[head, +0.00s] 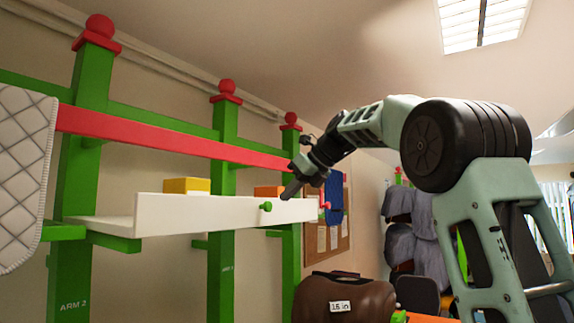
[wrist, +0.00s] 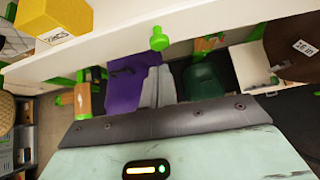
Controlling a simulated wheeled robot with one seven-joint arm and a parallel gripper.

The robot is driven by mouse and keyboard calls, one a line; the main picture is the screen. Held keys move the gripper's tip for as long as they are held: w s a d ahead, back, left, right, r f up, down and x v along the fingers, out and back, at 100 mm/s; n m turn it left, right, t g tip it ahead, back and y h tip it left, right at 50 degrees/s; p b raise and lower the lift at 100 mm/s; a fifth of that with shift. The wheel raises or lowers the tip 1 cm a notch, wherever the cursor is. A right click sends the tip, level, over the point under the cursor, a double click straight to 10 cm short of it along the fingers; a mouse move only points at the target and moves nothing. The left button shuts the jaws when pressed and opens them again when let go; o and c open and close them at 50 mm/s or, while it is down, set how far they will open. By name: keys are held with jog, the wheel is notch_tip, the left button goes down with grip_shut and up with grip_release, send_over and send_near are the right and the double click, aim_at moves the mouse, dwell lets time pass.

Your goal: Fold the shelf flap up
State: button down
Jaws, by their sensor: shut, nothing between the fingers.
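The white shelf flap (head: 200,215) runs along the front of the white shelf (head: 105,224) in the head view. It appears to stand upright, its face towards me, hiding the bottom of a yellow box. A green knob (head: 266,206) sticks out of its face; the knob also shows in the wrist view (wrist: 159,40), in front of the white flap (wrist: 215,45). My gripper (head: 289,189) is shut and empty.
The yellow box (head: 187,185) and an orange box (head: 268,191) sit behind the flap. Green posts (head: 222,150) and a red rail (head: 180,142) frame the shelf. A brown saddle-like object (head: 345,299) with a label stands below right. A quilted white pad (head: 24,140) hangs at the left.

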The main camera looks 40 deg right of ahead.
notch_tip(320, 180, up, 8)
jog(key=w, duration=0.2)
jog(key=shift+w+a+f, duration=0.25)
jog(key=shift+w+a, duration=0.05)
